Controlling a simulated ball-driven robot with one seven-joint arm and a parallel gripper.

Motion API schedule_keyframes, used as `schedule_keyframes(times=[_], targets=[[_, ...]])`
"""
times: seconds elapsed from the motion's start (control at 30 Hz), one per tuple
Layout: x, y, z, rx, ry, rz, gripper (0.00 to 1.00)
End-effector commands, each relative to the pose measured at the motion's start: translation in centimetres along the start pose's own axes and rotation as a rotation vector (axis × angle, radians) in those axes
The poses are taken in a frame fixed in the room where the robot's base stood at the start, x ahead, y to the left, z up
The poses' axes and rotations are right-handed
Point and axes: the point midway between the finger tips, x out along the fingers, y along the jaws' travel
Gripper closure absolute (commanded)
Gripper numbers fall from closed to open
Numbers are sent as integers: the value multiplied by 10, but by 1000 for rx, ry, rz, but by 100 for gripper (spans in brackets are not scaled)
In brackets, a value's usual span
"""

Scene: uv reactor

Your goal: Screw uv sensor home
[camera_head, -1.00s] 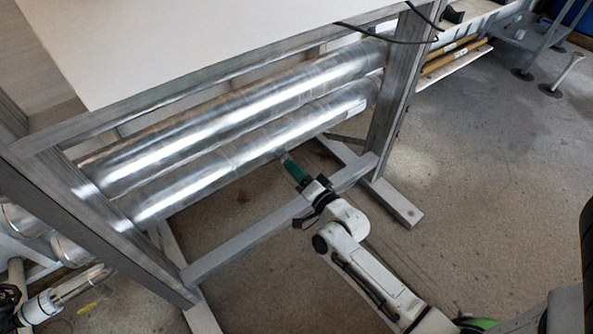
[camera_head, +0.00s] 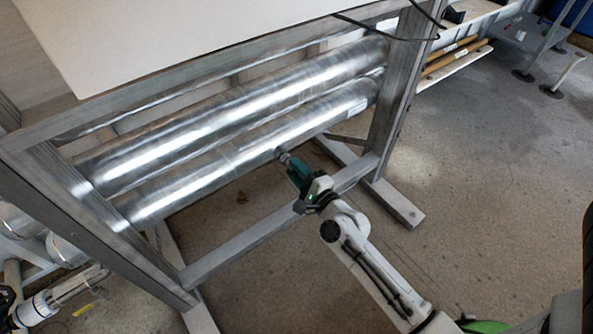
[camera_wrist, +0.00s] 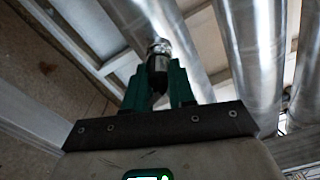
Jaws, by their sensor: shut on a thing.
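The UV sensor (camera_wrist: 158,66) is a dark cylinder with a silvery metal collar at its far end. In the wrist view it sits between the green fingers of my gripper (camera_wrist: 160,85), which are shut on it. Its collar end meets the underside of a shiny metal reactor tube (camera_wrist: 163,22); how deep it sits cannot be told. In the head view my gripper (camera_head: 298,172) reaches up to the lower tube (camera_head: 240,155), and the sensor's metal end (camera_head: 284,157) shows at the tube wall. The fingers hide most of the sensor there.
A grey metal frame surrounds the tubes, with an upright post (camera_head: 392,100) right of my gripper and a low crossbar (camera_head: 270,232) beneath it. A second tube (camera_head: 230,112) lies above. A white panel (camera_head: 150,40) covers the top. Open floor (camera_head: 490,200) lies right.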

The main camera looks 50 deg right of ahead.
Motion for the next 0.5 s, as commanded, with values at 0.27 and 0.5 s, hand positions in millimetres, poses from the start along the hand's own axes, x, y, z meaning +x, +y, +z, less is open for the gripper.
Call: schedule_keyframes(times=[0.27, 0.5], targets=[[-2, 2, -2, 17, 3, 5, 100], [-2, 2, -1, 105, 2, 5, 62]])
